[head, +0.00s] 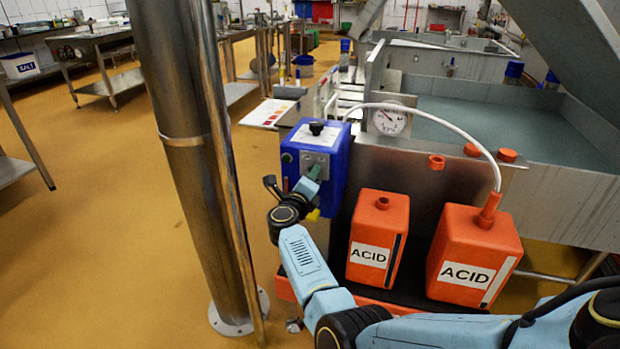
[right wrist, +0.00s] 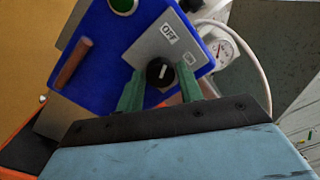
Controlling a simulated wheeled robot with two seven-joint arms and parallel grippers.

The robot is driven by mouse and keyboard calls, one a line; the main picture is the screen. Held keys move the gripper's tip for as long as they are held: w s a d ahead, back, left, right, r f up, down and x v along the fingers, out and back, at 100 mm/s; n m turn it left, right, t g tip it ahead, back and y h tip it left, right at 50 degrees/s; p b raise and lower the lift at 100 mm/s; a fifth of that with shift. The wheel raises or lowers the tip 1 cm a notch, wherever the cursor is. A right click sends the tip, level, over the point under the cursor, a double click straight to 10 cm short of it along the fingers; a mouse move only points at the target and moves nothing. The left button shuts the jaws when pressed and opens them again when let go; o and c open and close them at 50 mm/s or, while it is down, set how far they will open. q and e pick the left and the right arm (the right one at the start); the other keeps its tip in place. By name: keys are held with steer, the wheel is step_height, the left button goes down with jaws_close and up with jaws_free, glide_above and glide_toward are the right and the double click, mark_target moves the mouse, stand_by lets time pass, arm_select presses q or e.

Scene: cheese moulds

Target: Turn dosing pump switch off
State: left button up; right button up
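The dosing pump is a blue box (head: 335,148) with a black knob on top, left of the acid cans in the head view. It also shows tilted in the right wrist view (right wrist: 98,62). Its grey plate (right wrist: 150,48) bears an "OFF" label and a second, unreadable label. The black round switch (right wrist: 160,73) on the plate has a white mark. My right gripper (head: 315,170) is at the pump's front. In the right wrist view its green fingers (right wrist: 160,84) stand apart on either side of the switch, with visible gaps. My left gripper is not in view.
Two orange acid cans (head: 378,236) (head: 472,255) stand right of the pump. A white hose (head: 455,128) arches from the right can behind the pump, past a round gauge (head: 390,120). A steel column (head: 190,150) stands close on the left. Open floor (head: 100,220) lies beyond it.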

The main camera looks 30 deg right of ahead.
steer(key=shift+o, duration=1.3)
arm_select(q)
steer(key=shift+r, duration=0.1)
arm_select(e)
steer(key=p+v, duration=0.2)
steer(key=v, duration=0.3)
steer(key=shift+r, duration=0.1)
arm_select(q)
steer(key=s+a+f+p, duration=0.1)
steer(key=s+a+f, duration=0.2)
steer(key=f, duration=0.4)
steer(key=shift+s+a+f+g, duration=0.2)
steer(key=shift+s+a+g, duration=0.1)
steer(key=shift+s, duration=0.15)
arm_select(e)
steer(key=v, duration=0.8)
steer(key=shift+a, duration=0.2)
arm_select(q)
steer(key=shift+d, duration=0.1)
arm_select(e)
steer(key=shift+s, duration=0.1)
